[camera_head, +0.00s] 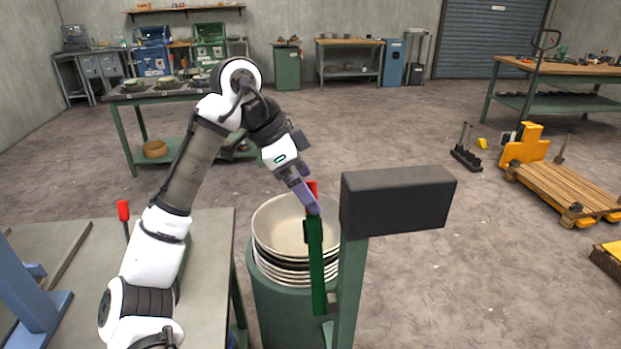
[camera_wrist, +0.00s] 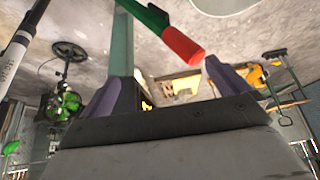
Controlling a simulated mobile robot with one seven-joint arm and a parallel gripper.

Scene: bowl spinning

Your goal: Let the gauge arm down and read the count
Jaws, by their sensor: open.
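The gauge arm is a green bar (camera_head: 315,262) with a red tip (camera_head: 312,186). It stands raised, nearly upright, beside a green post topped by a dark box (camera_head: 395,200). The face of the box toward the head camera is blank, and no count is readable. Behind the bar is a stack of pale metal bowls (camera_head: 278,226) on a green round stand (camera_head: 282,310). My gripper (camera_head: 308,200) is open at the top of the bar. In the wrist view the red tip (camera_wrist: 184,46) shows between the spread fingers, closer to the right one; contact cannot be told.
A grey table (camera_head: 212,255) with another red-tipped lever (camera_head: 123,210) and a blue frame (camera_head: 30,290) is at the left. A green bench (camera_head: 165,93) stands behind my arm. A yellow-and-wood cart (camera_head: 565,185) is at the right. The floor between is mostly clear.

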